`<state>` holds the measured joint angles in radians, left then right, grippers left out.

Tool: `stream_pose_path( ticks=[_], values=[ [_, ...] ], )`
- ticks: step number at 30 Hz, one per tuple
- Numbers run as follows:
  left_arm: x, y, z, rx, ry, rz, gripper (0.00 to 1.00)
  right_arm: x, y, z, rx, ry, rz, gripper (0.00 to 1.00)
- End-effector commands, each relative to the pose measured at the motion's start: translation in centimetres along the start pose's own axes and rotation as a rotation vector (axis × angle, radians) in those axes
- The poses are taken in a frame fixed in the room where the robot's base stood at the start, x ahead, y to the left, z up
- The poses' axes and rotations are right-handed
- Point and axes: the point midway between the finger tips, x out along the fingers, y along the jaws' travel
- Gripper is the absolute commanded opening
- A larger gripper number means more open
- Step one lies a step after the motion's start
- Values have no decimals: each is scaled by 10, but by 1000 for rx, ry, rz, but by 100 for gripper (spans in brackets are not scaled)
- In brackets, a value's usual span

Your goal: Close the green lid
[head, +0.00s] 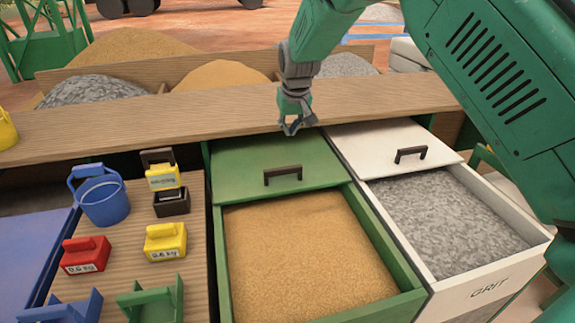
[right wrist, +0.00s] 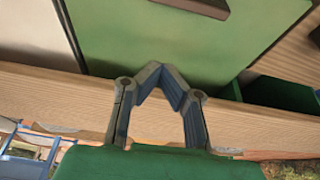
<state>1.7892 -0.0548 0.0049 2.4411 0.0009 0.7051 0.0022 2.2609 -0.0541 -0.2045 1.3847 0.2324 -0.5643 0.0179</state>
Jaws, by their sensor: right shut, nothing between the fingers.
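The green lid (head: 262,168) is a flat panel with a dark handle (head: 283,172) near its front edge. It covers the back part of a green-walled bin (head: 394,241), and the front part is open, showing sand (head: 300,245). My right gripper (head: 292,130) is shut and empty, above the lid's back edge by the wooden ledge. In the right wrist view the gripper (right wrist: 153,72) shows with its fingertips together, over the green lid (right wrist: 180,40), with part of the handle at the top. My left gripper does not show.
A white bin (head: 425,265) of grit with a part-covering white lid (head: 380,140) stands to the right. The wooden ledge (head: 130,125) runs behind. To the left are a blue bucket (head: 102,198), a red weight (head: 85,254) and a yellow weight (head: 165,241).

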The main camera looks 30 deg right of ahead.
Motion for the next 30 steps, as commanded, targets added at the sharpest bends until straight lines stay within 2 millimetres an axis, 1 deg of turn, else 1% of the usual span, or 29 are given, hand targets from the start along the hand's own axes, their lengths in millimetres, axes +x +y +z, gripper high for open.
stream_pose_path(
  ticks=[1,5,8,15,21,22,24,30],
  values=[
    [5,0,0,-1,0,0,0,5,1,2,1,0,-1,0],
    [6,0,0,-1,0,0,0,13,4,2,3,-2,-4,0],
    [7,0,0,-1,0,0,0,26,6,2,4,-3,-5,0],
    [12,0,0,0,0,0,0,74,5,2,3,-5,-3,0],
    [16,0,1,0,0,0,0,107,2,2,1,-1,-2,0],
    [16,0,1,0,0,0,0,110,2,3,0,-1,-2,0],
    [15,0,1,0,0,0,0,102,2,11,2,-1,-2,0],
    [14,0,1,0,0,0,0,96,4,30,2,-2,-3,0]
  ],
)
